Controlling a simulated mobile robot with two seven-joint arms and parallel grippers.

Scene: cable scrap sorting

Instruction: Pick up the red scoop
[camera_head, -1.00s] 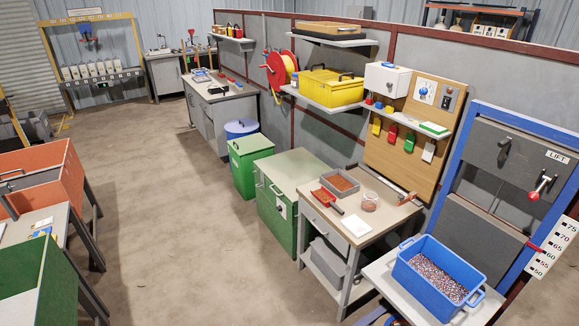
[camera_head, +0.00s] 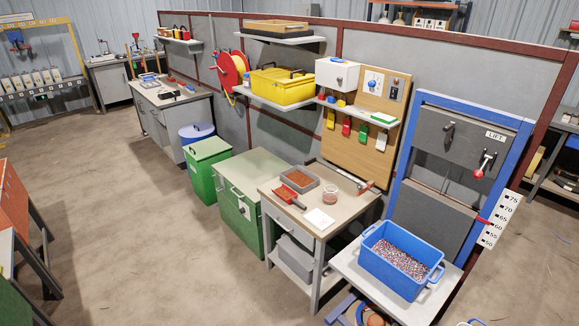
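The red scoop (camera_head: 285,194) lies on the top of the beige workbench (camera_head: 345,221), near its left edge. Its handle points toward the front right of the bench. It lies beside a grey tray (camera_head: 314,184) of reddish-brown granules, and I cannot tell whether they touch. Neither of my grippers shows in the view.
A clear jar (camera_head: 330,194) and a white card (camera_head: 320,219) share the bench top. A blue crate (camera_head: 367,262) of mixed granules stands on a lower table to the right. A green cabinet (camera_head: 235,212) adjoins on the left. Open floor lies in front.

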